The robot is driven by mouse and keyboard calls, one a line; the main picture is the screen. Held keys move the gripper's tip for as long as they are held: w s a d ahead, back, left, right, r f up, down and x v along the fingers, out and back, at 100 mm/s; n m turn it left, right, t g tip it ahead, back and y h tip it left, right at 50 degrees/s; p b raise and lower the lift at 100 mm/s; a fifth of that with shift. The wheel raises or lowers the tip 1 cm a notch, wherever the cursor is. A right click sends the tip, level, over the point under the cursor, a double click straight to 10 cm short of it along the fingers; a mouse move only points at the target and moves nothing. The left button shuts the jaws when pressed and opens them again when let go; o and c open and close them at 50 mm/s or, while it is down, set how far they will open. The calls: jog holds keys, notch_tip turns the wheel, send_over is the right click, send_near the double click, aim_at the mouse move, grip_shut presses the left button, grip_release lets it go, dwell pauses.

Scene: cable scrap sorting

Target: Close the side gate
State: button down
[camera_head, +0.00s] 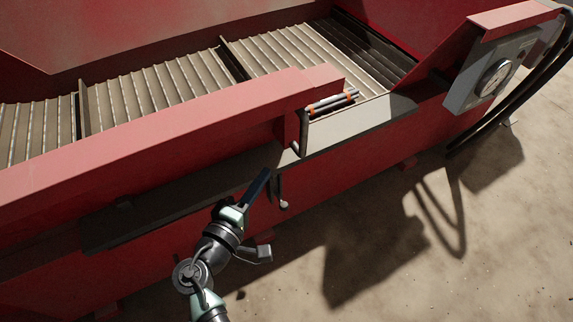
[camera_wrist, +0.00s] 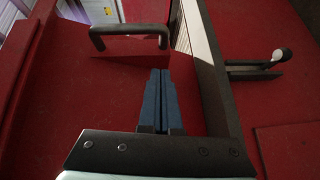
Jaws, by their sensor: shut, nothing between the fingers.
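The side opening in the red machine's wall shows in the head view, with a pale sill (camera_head: 350,125) along its bottom. A red panel (camera_head: 291,130) stands at the left end of the opening; I take it to be the side gate, slid left, so the opening is uncovered. A dark U-shaped handle (camera_wrist: 128,31) stands ahead of my fingers in the wrist view, apart from them. My gripper (camera_head: 266,172) has blue fingers, shut and empty, just outside the wall below the dark ledge. The fingers (camera_wrist: 160,72) point toward the handle's right side.
A lever with a pale knob (camera_head: 284,204) hangs right of my gripper; it also shows in the wrist view (camera_wrist: 279,55). A bundle of cable pieces (camera_head: 332,103) lies in the opening. A gauge box (camera_head: 492,78) is at the right. The concrete floor (camera_head: 400,250) is clear.

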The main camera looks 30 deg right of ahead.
aim_at(296, 151)
jog(key=d, duration=0.2)
jog(key=w+d+b, duration=0.1)
jog(key=w+d, duration=0.1)
jog(key=d, duration=0.1)
jog(key=shift+w+d+f, duration=0.15)
jog(key=shift+d+f, duration=0.2)
jog(key=shift+f, duration=0.05)
jog(key=shift+d+b, duration=0.35)
jog(key=shift+d, duration=0.35)
